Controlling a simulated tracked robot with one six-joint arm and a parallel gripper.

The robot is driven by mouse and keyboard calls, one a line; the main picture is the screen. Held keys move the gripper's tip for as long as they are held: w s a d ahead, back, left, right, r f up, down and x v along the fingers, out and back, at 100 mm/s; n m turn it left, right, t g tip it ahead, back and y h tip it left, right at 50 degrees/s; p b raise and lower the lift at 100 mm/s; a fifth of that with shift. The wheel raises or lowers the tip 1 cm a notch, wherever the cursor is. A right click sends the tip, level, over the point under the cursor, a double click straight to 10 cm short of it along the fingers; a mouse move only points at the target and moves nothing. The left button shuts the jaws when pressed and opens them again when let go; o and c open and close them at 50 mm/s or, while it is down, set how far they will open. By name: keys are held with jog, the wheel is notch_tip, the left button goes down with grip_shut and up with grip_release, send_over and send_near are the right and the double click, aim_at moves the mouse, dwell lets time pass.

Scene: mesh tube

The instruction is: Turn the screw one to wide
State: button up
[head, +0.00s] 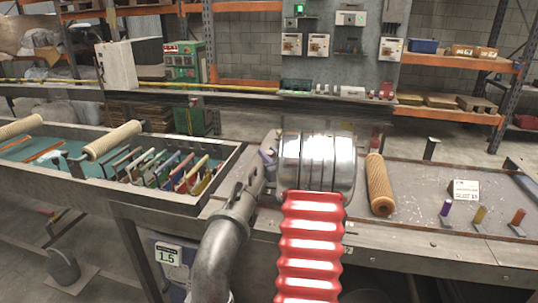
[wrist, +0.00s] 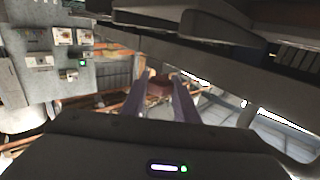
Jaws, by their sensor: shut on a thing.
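In the wrist view my gripper (wrist: 161,78) has two purple-grey fingers closed on a small reddish-brown block-like piece (wrist: 160,88). I cannot tell whether this piece is screw one. In the head view the gripper's fingertips are not clearly visible; the large silver cylinder and red ribbed sleeve hide what lies behind them. On the right bench (head: 430,244), a purple peg (head: 445,208), an olive peg (head: 480,215) and an orange peg (head: 518,217) stand in a row near the front edge. No marking for wide is readable.
A ribbed wooden roller (head: 379,185) lies right of the silver cylinder. A small white label card (head: 465,190) stands behind the pegs. A left trough (head: 240,160) holds several coloured slats, with another roller (head: 112,140) across it. The right bench's middle is mostly clear.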

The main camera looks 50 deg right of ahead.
jog(key=shift+n+t+y, duration=0.4)
jog(key=shift+n+y, duration=0.2)
jog(key=shift+y, duration=0.2)
jog(key=shift+c, duration=0.6)
jog(key=shift+d+y, duration=0.1)
jog(key=shift+y, duration=0.2)
jog(key=n+y, duration=0.2)
jog(key=y, duration=0.1)
jog(key=n+t+y, duration=0.1)
jog(key=n+y, duration=0.2)
jog(key=y, duration=0.1)
jog(key=shift+n+y, duration=1.4)
jog(key=shift+y, duration=0.8)
jog(key=shift+n+g+y, duration=0.3)
jog(key=shift+y, duration=0.2)
jog(key=shift+r+n+g+y, duration=0.15)
jog(key=shift+n+g+y, duration=1.25)
jog(key=shift+y, duration=0.8)
jog(key=o, duration=1.1)
jog(key=shift+c, duration=0.2)
